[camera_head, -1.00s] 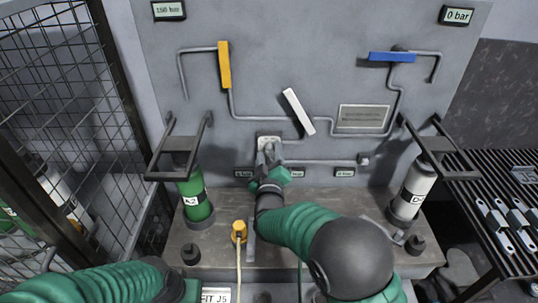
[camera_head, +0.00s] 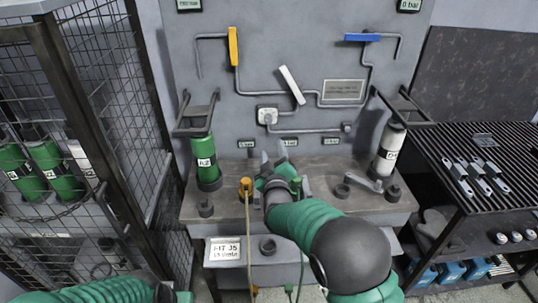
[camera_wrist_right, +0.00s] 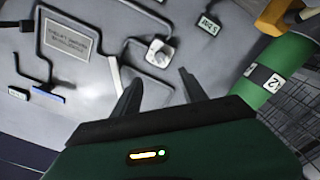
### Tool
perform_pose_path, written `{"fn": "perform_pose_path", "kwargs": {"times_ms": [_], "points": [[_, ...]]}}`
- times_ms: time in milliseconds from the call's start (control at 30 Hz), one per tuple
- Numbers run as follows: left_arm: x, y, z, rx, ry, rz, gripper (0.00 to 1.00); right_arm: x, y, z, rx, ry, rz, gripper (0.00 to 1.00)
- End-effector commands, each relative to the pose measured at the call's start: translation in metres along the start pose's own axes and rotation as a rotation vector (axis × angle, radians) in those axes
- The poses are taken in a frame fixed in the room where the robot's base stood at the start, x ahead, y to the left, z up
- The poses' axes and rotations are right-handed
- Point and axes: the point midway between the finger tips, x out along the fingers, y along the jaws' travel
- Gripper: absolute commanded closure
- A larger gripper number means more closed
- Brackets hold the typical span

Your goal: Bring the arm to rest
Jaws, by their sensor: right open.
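My right gripper (camera_head: 275,160) is in the middle of the head view, above the bench and apart from the wall panel. In the right wrist view its two dark fingers (camera_wrist_right: 160,92) stand apart with nothing between them. Beyond them is the panel with a pale socket plate (camera_wrist_right: 160,53); the same socket plate (camera_head: 268,115) shows above the gripper in the head view. My left arm shows only at the bottom left of the head view, and its gripper is out of sight.
A green cylinder (camera_head: 206,162) stands left on the bench (camera_head: 330,168), a white cylinder (camera_head: 390,147) right. A yellow connector (camera_head: 246,186) with a hose is close left of the gripper. A wire cage (camera_head: 90,110) is left; a slatted table (camera_head: 450,140) with brackets is right.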

Motion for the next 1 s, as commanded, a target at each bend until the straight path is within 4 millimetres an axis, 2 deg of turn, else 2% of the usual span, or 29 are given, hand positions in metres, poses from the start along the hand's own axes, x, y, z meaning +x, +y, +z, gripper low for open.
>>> {"fn": "perform_pose_path", "kwargs": {"times_ms": [333, 400, 467, 567, 600, 667, 700, 800, 900, 1000], "points": [[-0.002, 0.000, -0.001, 0.000, 0.000, 0.000, 1.00, -0.003, 0.001, -0.001, 0.004, -0.006, -0.006, 0.50], [-0.009, 0.000, -0.002, 0.000, 0.000, 0.000, 1.00, -0.009, 0.009, 0.005, 0.037, -0.049, -0.048, 0.50], [-0.020, 0.000, -0.005, 0.000, 0.000, 0.000, 1.00, -0.025, 0.020, 0.019, 0.101, -0.136, -0.124, 0.50], [-0.042, 0.000, -0.010, 0.000, 0.000, 0.000, 1.00, -0.088, 0.036, 0.059, 0.262, -0.385, -0.291, 0.50], [-0.049, 0.000, -0.012, 0.000, 0.001, 0.000, 1.00, -0.121, 0.039, 0.076, 0.324, -0.497, -0.345, 0.50], [-0.057, 0.000, -0.014, 0.000, 0.001, 0.000, 1.00, -0.172, 0.044, 0.098, 0.402, -0.660, -0.404, 0.50], [-0.062, 0.000, -0.015, 0.000, 0.001, 0.000, 1.00, -0.207, 0.047, 0.111, 0.446, -0.764, -0.431, 0.50], [-0.072, 0.000, -0.017, 0.000, 0.000, 0.000, 1.00, -0.286, 0.054, 0.134, 0.528, -0.997, -0.461, 0.50], [-0.078, 0.000, -0.018, 0.000, 0.000, 0.000, 1.00, -0.344, 0.059, 0.148, 0.573, -1.166, -0.464, 0.50], [-0.080, 0.000, -0.019, 0.000, 0.000, 0.000, 1.00, -0.376, 0.062, 0.155, 0.593, -1.259, -0.457, 0.50]]}}
